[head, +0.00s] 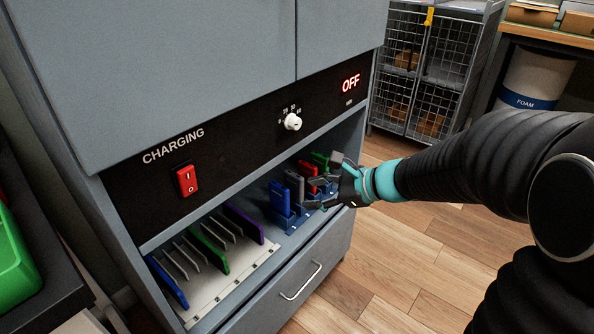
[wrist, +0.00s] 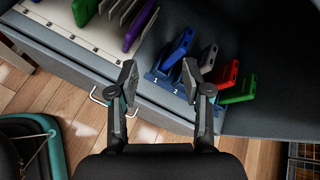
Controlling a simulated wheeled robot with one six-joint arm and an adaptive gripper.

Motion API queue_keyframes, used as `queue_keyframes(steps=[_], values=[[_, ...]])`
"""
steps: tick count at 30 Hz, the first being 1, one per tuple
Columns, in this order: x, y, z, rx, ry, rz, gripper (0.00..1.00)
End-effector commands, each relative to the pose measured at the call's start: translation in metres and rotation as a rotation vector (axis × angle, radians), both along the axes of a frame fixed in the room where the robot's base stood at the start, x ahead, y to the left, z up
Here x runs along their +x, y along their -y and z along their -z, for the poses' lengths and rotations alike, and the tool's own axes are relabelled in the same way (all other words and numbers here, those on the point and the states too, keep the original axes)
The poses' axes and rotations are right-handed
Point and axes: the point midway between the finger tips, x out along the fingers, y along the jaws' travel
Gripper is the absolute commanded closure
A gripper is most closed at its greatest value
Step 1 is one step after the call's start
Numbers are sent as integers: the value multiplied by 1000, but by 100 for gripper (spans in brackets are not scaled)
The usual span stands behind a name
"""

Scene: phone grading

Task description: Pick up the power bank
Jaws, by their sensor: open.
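Several upright slabs stand at the right end of the charging shelf: a blue one (head: 280,199), a grey one (head: 295,184), a red one (head: 307,172) and a green one (head: 320,160). The wrist view also shows the blue (wrist: 180,47), grey (wrist: 208,58), red (wrist: 229,74) and green (wrist: 240,91) slabs. They look like power banks; I cannot tell which one is meant. Blue holders (wrist: 160,79) marked 1 and 2 are at the blue and grey slabs. My gripper (wrist: 160,78) is open and empty, in front of these slabs; its fingers partly cover the holders in the head view.
A white slotted rack (head: 236,272) left of the slabs holds blue, green and purple flat items. A red switch (head: 187,180), a white knob (head: 292,122) and an OFF display (head: 351,81) are above. A drawer handle (head: 301,281) sticks out below. Floor in front is clear.

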Motion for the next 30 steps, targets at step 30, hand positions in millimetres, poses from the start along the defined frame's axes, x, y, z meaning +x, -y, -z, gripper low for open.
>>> queue_keyframes(steps=[30], values=[[139, -37, 84, 386, -248, 384, 51]])
